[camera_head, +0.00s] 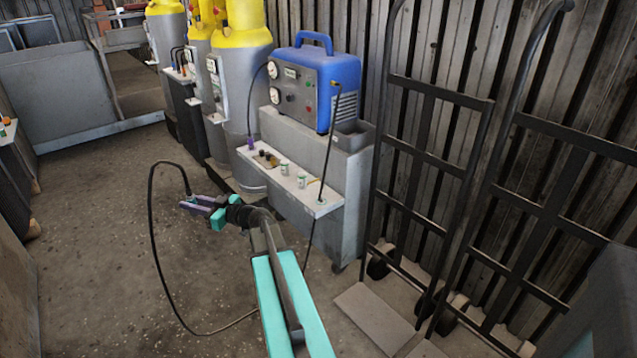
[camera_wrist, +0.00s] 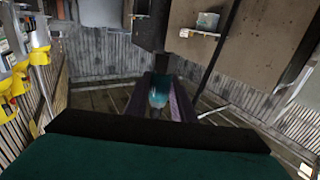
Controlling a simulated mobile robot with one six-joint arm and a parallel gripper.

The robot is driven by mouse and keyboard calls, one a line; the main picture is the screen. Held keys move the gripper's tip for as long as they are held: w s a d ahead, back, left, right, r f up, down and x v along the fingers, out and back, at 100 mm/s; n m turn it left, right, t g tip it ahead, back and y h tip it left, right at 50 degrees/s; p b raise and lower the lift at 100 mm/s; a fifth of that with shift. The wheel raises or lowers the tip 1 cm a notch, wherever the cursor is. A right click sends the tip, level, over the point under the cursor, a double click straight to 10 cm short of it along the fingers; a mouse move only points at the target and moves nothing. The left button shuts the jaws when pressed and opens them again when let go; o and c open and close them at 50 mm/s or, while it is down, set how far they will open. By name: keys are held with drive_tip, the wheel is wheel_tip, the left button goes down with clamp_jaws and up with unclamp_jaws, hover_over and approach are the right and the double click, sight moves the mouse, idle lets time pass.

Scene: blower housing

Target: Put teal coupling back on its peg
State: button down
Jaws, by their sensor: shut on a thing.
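My gripper (camera_head: 196,204) has purple fingers and hangs in the air over the floor, left of and apart from the blue machine's ledge. In the wrist view its fingers (camera_wrist: 160,88) are shut on the teal coupling (camera_wrist: 159,92), which lies between them. In the head view the coupling is mostly hidden by the fingers. A black hose (camera_head: 152,225) rises from the gripper and loops down to the floor. The ledge (camera_head: 300,192) carries small fittings, but I cannot tell which is the coupling's peg.
A blue machine (camera_head: 315,85) with gauges stands on a grey cabinet (camera_head: 345,185). A purple hose end (camera_head: 250,143) sits at the ledge's left end. Yellow-topped cylinders (camera_head: 240,75) stand behind left. Black hand trucks (camera_head: 440,150) lean at the right. The floor (camera_head: 90,230) at left is clear.

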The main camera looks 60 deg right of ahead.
drive_tip(key=s+d+f+m+h+b, duration=0.1)
drive_tip(key=s+d+f+m+h, duration=0.15)
drive_tip(key=d, duration=0.65)
drive_tip(key=s+d+f+m+h+b, duration=0.1)
drive_tip(key=d+h, duration=0.3)
drive_tip(key=d, duration=0.4)
drive_tip(key=s+d+f+m+h+b, duration=0.1)
drive_tip(key=s+d+m+h, duration=0.15)
drive_tip(key=d, duration=0.65)
drive_tip(key=s+d+f+m+g+h, duration=0.1)
drive_tip(key=s+d+h, duration=0.1)
drive_tip(key=s+d, duration=0.2)
drive_tip(key=s+d+f+m+g+h+b, duration=0.1)
drive_tip(key=s+d, duration=0.3)
drive_tip(key=d, duration=0.6)
drive_tip(key=s+d+f+m+g+h, duration=0.1)
drive_tip(key=s+d+f+m+h, duration=0.1)
drive_tip(key=d, duration=0.5)
drive_tip(key=shift+s+d+f+m+g+h+b, duration=0.15)
drive_tip(key=shift+s+f+m+g+h+b, duration=0.2)
drive_tip(key=shift+s+f+h, duration=0.55)
drive_tip(key=shift+s, duration=0.25)
wheel_tip(320, 180, down, 4)
drive_tip(key=b, duration=0.5)
drive_tip(key=shift+f+b, duration=0.2)
drive_tip(key=shift+b, duration=0.1)
drive_tip(key=shift+r, duration=0.2)
drive_tip(key=shift+p, duration=0.3)
drive_tip(key=shift+s+p, duration=0.25)
drive_tip(key=shift+p, duration=0.2)
